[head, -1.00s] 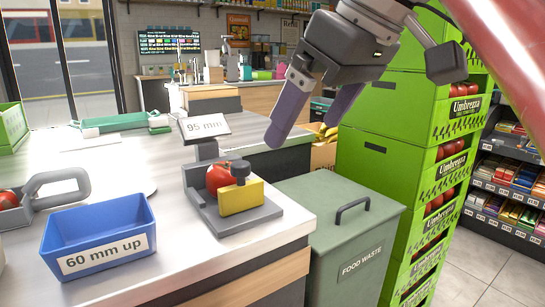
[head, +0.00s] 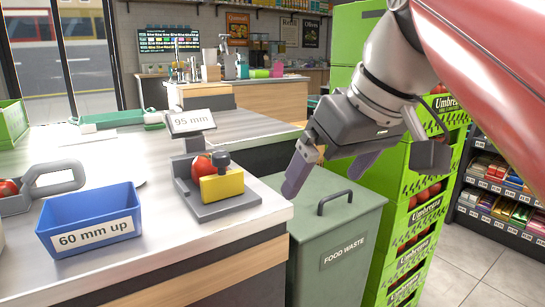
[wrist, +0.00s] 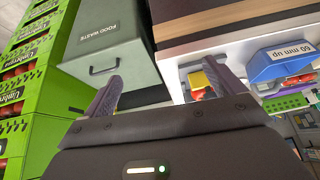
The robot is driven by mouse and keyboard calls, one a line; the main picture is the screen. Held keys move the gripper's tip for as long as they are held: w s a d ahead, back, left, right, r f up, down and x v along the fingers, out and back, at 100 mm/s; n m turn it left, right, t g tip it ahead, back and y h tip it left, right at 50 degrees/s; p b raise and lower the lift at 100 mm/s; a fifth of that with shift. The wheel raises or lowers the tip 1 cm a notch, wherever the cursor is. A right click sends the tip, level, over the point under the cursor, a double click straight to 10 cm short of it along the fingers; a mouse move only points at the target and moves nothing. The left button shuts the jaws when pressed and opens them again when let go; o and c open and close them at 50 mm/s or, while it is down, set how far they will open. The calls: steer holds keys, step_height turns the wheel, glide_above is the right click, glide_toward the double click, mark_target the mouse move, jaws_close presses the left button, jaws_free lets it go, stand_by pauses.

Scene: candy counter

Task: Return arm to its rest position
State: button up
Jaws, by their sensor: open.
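My gripper (head: 331,170) is open and empty. In the head view it hangs over the lidded food waste bin, just right of the counter edge. In the wrist view its two fingers (wrist: 165,88) spread apart with nothing between them. A red, tomato-like item (head: 201,166) sits in the grey measuring device (head: 228,204), against a yellow block (head: 222,185). The device's display (head: 191,121) reads 95 mm. My gripper is apart from the device, to its right.
A blue bin (head: 92,212) marked "60 mm up" stands on the counter (head: 150,250). The green food waste bin (head: 340,225) stands beside the counter. Stacked green crates (head: 400,215) rise at the right, close to my arm. A grey-handled tool (head: 55,178) lies at left.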

steer(key=s+d+f+m+h, duration=0.1)
steer(key=s+d+f+m, duration=0.2)
steer(key=f, duration=1.1)
steer(key=s+d+f+m+t+h, duration=0.1)
steer(key=d+f, duration=0.4)
steer(key=f, duration=0.9)
steer(key=shift+s+f+m+h, duration=0.15)
steer(key=shift+s+m+h, duration=0.55)
steer(key=shift+s+m, duration=0.5)
